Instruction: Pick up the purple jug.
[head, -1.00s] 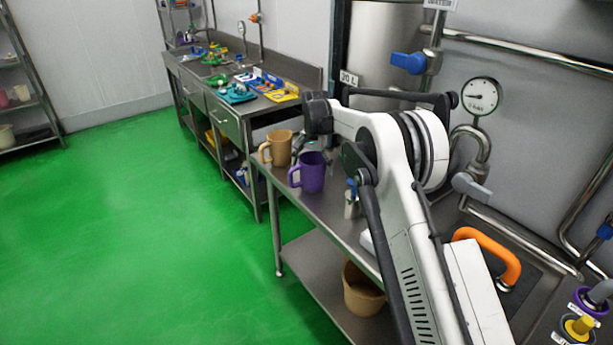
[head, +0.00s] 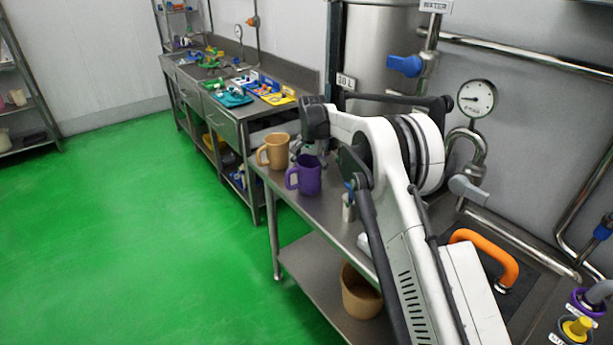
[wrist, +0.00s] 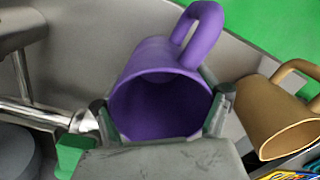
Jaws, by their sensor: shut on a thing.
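The purple jug (head: 307,177) stands near the left end of the steel table in the head view, its handle toward the left. In the wrist view the purple jug (wrist: 160,100) fills the middle, its open mouth facing the camera and its handle at the top. My gripper (wrist: 166,112) has one finger on each side of the jug's body and is shut on it. I cannot tell whether the jug's base touches the table.
A tan jug (head: 274,150) stands close by on the left, and also shows in the wrist view (wrist: 278,115). A small metal bottle with a blue top (head: 348,205) stands to the right. A tan bucket (head: 360,292) sits on the lower shelf (head: 312,265).

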